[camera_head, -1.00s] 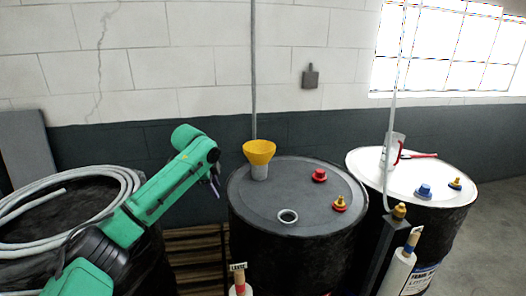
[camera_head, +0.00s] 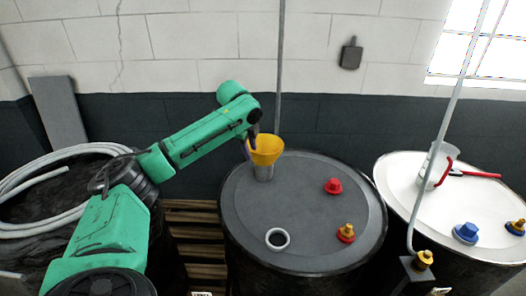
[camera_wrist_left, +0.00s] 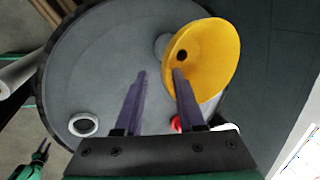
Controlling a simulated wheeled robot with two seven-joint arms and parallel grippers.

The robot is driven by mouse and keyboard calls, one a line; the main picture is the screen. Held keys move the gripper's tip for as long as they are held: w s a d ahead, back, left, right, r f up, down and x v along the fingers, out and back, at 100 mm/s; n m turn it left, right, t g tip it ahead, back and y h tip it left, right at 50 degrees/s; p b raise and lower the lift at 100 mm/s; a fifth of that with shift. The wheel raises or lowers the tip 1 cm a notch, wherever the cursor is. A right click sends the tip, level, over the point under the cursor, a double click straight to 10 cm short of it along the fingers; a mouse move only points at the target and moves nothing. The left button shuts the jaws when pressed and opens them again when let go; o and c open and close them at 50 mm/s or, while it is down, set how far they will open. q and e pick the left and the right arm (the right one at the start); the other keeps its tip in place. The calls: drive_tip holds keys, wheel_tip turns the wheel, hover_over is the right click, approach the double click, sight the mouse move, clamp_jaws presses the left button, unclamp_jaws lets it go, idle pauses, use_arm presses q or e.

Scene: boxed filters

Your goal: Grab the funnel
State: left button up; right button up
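The yellow funnel (camera_head: 265,150) stands upright in a grey cylinder (camera_head: 264,173) on the dark drum's lid, near its back left edge. In the left wrist view the funnel (camera_wrist_left: 215,55) shows its wide mouth and dark hole. My left gripper (camera_head: 251,143) is at the left side of the funnel's rim. In the left wrist view its two purple fingers (camera_wrist_left: 161,74) are apart, with one overlapping the funnel's near edge; I cannot tell if it touches. Nothing is between them. A small green and black gripper (camera_wrist_left: 44,148), apparently my right one, shows at the lower left with its fingers apart.
The dark drum's lid (camera_head: 310,205) also carries a red cap (camera_head: 333,186), a red and yellow fitting (camera_head: 346,233) and an open ring (camera_head: 277,239). A white-topped drum (camera_head: 405,190) stands right. A grey pipe (camera_head: 281,70) rises behind the funnel.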

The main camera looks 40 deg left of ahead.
sight(260, 164)
use_arm(q)
drive_tip(key=p+x, duration=0.1)
drive_tip(key=x, duration=0.1)
drive_tip(key=w+p+x, duration=0.1)
drive_tip(key=x, duration=0.2)
drive_tip(key=p+x, duration=0.1)
drive_tip(key=x, duration=0.1)
drive_tip(key=shift+w+d, duration=0.25)
drive_tip(key=shift+w, duration=0.2)
drive_tip(key=shift+s+a+f, duration=0.1)
drive_tip(key=shift+s, duration=0.15)
clamp_jaws()
drive_tip(key=shift+w, duration=0.1)
use_arm(e)
drive_tip(key=w+r, duration=0.2)
drive_tip(key=r, duration=0.1)
drive_tip(key=shift+w+a+r, duration=0.1)
drive_tip(key=shift+a+r, duration=0.05)
drive_tip(key=shift+r, duration=0.05)
use_arm(q)
drive_tip(key=shift+f, duration=0.1)
use_arm(e)
drive_tip(key=shift+w, duration=0.25)
